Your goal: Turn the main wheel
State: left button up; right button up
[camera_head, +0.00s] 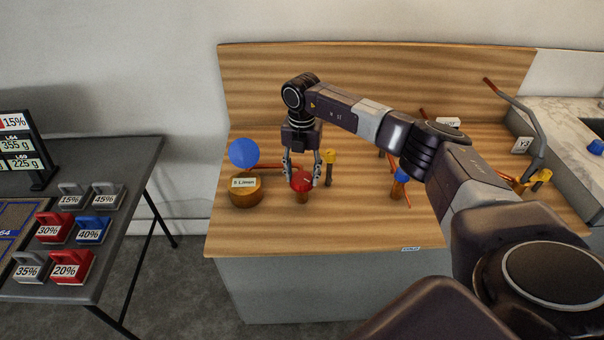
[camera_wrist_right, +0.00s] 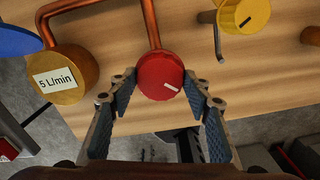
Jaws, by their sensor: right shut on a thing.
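A red round wheel with a white mark (camera_head: 301,181) sits on the wooden bench, near its front left. In the right wrist view the red wheel (camera_wrist_right: 160,76) lies between my fingertips, its white mark pointing to the lower right. My right gripper (camera_head: 302,172) reaches down from above and is shut on the red wheel, one finger on each side. It also shows in the right wrist view (camera_wrist_right: 160,88). Which wheel is the main one is not labelled in view. My left gripper is not in view.
A brass cylinder labelled 5 L/min (camera_head: 245,192) and a blue disc (camera_head: 243,153) stand left of the wheel. A yellow knob (camera_head: 329,155) and copper pipes (camera_wrist_right: 152,22) are close by. A dark table (camera_head: 118,153) with labelled weights stands at left.

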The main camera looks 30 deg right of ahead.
aim_at(302, 177)
jog(key=o, duration=1.2)
jog(key=shift+c, duration=0.2)
notch_tip(302, 177, up, 12)
